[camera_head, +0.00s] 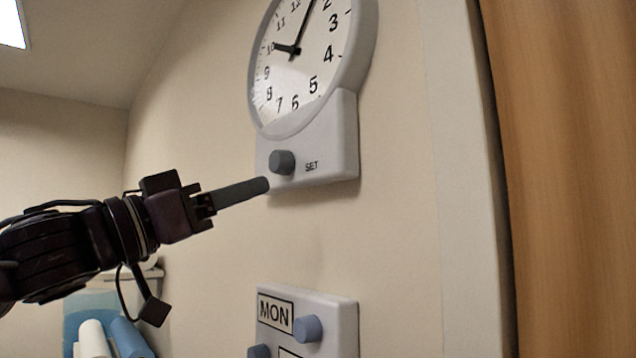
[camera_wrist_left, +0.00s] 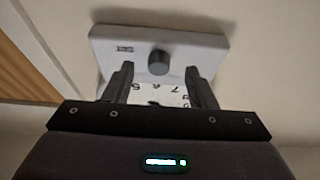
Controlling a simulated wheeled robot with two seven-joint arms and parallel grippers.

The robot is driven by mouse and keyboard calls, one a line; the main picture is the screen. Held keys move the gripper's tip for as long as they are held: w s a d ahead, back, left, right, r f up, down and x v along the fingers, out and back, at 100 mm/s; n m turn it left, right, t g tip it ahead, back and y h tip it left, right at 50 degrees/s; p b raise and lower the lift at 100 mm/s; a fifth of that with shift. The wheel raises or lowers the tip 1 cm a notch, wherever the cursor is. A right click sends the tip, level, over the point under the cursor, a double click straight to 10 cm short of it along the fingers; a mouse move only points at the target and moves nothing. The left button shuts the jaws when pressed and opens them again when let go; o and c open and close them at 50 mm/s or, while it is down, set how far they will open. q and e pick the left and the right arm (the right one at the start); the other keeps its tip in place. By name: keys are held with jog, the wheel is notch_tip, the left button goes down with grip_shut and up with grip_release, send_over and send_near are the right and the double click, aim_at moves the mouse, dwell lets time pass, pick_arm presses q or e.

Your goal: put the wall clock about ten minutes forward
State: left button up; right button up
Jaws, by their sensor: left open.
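The round white wall clock (camera_head: 310,60) hangs on the wall, its top cut off in the head view. Its short hand points near 10 and its long hand up between 12 and 2. Below the dial, a light grey panel marked SET (camera_head: 335,150) carries a dark grey knob (camera_head: 282,162). My left gripper (camera_head: 268,184) is just below and left of the knob. In the left wrist view the knob (camera_wrist_left: 158,63) appears between the two spread fingers (camera_wrist_left: 160,71), with a gap on each side. The right gripper is not in view.
Below the clock, a second wall panel (camera_head: 340,310) marked MON has blue-grey knobs. A pale frame and wooden door (camera_head: 560,180) stand to the right. Blue and white rolls (camera_head: 110,338) are at lower left. The wall between the panels is bare.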

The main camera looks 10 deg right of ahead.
aim_at(274, 166)
pick_arm(q)
jog(key=r+p, duration=0.3)
jog(key=shift+w+d+r+p, duration=0.2)
jog(key=shift+w+d+p, duration=0.15)
jog(key=w+d, duration=0.1)
jog(key=d+p, duration=0.1)
jog(key=d, duration=0.1)
jog(key=shift+w+r, duration=0.15)
jog(key=shift+w, duration=0.2)
jog(key=shift+w+d, duration=0.15)
jog(key=shift+a, duration=0.3)
jog(key=shift+c, duration=1)
jog(key=c, duration=0.5)
jog(key=shift+c, duration=1.3)
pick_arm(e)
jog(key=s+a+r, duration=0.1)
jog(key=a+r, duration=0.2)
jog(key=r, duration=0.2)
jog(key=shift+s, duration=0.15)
pick_arm(q)
jog(key=shift+m, duration=0.4)
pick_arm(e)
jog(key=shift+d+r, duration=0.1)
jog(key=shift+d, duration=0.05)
